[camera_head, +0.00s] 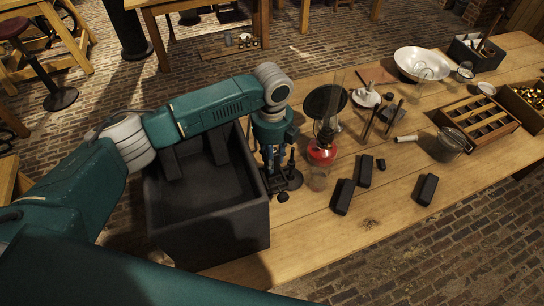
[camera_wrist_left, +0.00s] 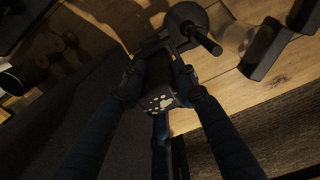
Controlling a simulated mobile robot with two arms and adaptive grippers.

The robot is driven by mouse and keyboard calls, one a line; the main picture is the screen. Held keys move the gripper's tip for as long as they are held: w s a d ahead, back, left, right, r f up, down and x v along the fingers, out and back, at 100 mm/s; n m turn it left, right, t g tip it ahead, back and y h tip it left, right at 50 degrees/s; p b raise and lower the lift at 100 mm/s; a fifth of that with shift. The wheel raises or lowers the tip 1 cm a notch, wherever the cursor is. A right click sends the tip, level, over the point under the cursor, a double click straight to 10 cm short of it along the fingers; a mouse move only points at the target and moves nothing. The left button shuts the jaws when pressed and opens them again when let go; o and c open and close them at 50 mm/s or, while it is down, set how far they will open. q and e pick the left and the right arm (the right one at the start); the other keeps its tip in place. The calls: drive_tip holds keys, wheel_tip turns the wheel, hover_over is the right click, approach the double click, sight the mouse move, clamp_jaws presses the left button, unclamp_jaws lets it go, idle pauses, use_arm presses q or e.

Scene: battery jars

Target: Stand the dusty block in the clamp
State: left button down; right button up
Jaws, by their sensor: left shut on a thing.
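My left gripper (camera_head: 272,172) points down over the table beside the large dark box. The clamp (camera_head: 287,181), a dark metal piece with a round base and a handle, is right below the gripper. It also shows in the left wrist view (camera_wrist_left: 188,20), just beyond the block. The fingers partly hide the clamp and block, and I cannot tell whether they touch. My right gripper is not in view.
The large dark box (camera_head: 232,225) stands left of the clamp, with dark blocks inside. A red-based lamp (camera_head: 321,153) and a glass (camera_head: 318,181) stand close right. Several dark blocks (camera_head: 343,197) lie farther right. The front table strip is mostly clear.

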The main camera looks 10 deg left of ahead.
use_arm(q)
drive_tip(key=shift+f+b, duration=0.75)
drive_tip(key=shift+f, duration=0.95)
drive_tip(key=c, duration=1.2)
unclamp_jaws()
drive_tip(key=shift+r, duration=0.1)
wheel_tip(320, 180, up, 12)
